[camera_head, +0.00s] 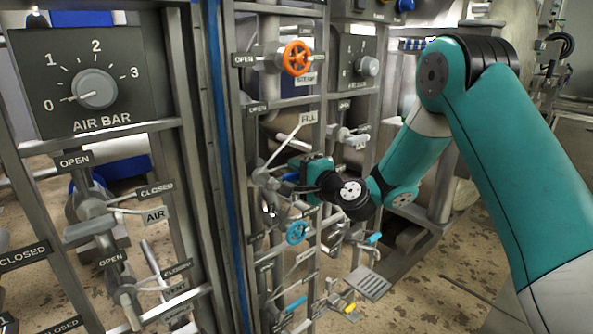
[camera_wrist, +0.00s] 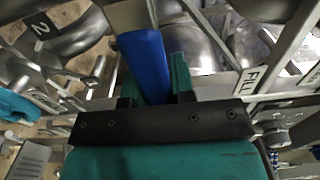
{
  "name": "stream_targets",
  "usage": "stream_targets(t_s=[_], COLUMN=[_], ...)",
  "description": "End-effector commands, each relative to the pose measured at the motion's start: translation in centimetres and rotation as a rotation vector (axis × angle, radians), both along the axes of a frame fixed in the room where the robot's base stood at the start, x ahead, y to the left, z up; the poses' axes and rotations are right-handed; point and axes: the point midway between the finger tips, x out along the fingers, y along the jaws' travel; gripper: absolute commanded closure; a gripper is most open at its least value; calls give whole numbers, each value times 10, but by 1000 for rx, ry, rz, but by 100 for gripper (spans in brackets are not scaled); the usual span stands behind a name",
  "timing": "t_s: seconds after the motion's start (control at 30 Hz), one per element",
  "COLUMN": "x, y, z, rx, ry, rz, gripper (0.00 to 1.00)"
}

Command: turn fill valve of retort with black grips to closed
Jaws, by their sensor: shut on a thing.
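The fill valve's blue lever (camera_head: 290,177) is beside the FILL label (camera_head: 308,118) on the pipe frame. My gripper (camera_head: 299,176) reaches it from the right. In the wrist view the blue lever (camera_wrist: 145,62) stands between the two fingers of my gripper (camera_wrist: 155,74), which are shut on it. The FILL label (camera_wrist: 252,80) shows to the right of the fingers there. The valve body (camera_head: 264,177) is partly seen left of the lever. The OPEN and CLOSED ends of this valve cannot be clearly told, and no black grips can be made out.
An orange handwheel (camera_head: 296,58) is above and a blue handwheel (camera_head: 296,232) just below my gripper. Upright bars and pipes crowd around. The AIR BAR dial panel (camera_head: 96,88) and air valve (camera_head: 95,212) are at the left. Open floor (camera_head: 420,295) shows at the lower right.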

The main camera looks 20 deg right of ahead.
Motion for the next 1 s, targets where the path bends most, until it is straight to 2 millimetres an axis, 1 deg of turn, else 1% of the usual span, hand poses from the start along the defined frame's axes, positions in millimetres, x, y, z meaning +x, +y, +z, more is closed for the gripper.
stream_targets(t_s=[0.03, 0.23, 0.27, 0.3, 0.37, 0.63, 0.77, 0.87, 0.97, 1.0], x=[-1, -1, -1, -2, -2, -1, -7, -21, -42, -52], y=[-1, -1, -1, -1, -1, 0, -3, -10, -19, -23], z=[-4, -5, -5, -5, -4, -2, -4, -6, -8, -8], rx=[5, 6, 6, 5, 6, 4, 3, 5, 5, 5], ry=[12, 12, 12, 13, 12, 6, 7, 7, 9, 8], rz=[-2, -2, -2, -2, -2, 0, -1, -3, -4, -5], gripper=[100, 100, 75, 65, 52, 51, 51, 51, 51, 51])
